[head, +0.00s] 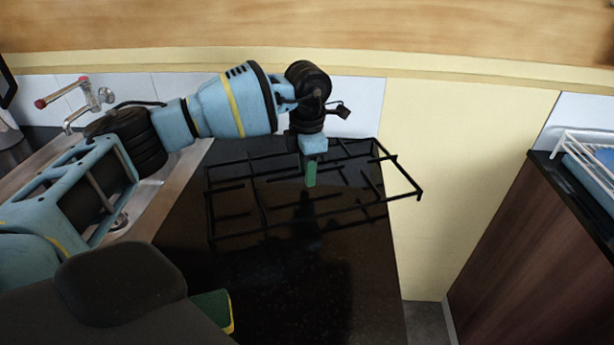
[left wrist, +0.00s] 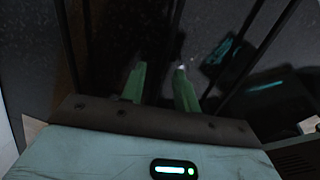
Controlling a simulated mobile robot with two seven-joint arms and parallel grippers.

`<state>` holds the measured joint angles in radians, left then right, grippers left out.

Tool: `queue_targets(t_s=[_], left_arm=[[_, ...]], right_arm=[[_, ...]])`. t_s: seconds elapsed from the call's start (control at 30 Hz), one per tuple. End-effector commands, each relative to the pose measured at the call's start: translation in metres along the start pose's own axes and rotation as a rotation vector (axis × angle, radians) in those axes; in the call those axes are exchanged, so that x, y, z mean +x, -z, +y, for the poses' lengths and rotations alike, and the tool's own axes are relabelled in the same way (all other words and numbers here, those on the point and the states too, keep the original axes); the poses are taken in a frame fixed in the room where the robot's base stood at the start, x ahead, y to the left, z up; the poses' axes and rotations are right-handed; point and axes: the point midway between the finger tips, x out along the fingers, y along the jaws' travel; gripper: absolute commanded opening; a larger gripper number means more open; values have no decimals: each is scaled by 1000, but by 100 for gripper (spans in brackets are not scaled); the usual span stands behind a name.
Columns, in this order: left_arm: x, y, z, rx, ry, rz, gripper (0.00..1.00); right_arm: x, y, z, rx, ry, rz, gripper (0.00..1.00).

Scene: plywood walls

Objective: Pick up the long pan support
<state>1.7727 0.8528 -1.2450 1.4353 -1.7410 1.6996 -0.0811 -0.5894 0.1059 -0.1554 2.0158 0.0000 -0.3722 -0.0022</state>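The long pan support (head: 235,233) is a black wire rack over the dark counter in the head view. Its right end reaches past the counter's right edge; I cannot tell whether it rests on the counter. My left gripper (head: 310,180) points down at the middle of the rack, its green fingers among the bars. In the left wrist view, the fingers of this gripper (left wrist: 160,72) stand apart. A thin dark bar of the pan support (left wrist: 177,25) runs toward the gap between them; contact is not clear. My right gripper is not in view.
A sink with a tap (head: 92,100) is at the left. A green and yellow sponge (head: 215,308) lies near the front. The dark counter (head: 300,300) is clear in front of the rack. A wooden cabinet (head: 535,240) with a white dish rack (head: 585,165) stands right, across a gap.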

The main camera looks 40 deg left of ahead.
Motion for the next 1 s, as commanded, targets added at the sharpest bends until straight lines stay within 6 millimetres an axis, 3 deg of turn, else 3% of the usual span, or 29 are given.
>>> queue_targets(t_s=[0.37,0.6,1.0], left_arm=[[10,0,0,0,-1,-1,30],[10,0,0,0,-1,-1,0],[10,0,0,0,-1,-1,0]], right_arm=[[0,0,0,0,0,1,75],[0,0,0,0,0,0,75],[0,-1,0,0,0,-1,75]])
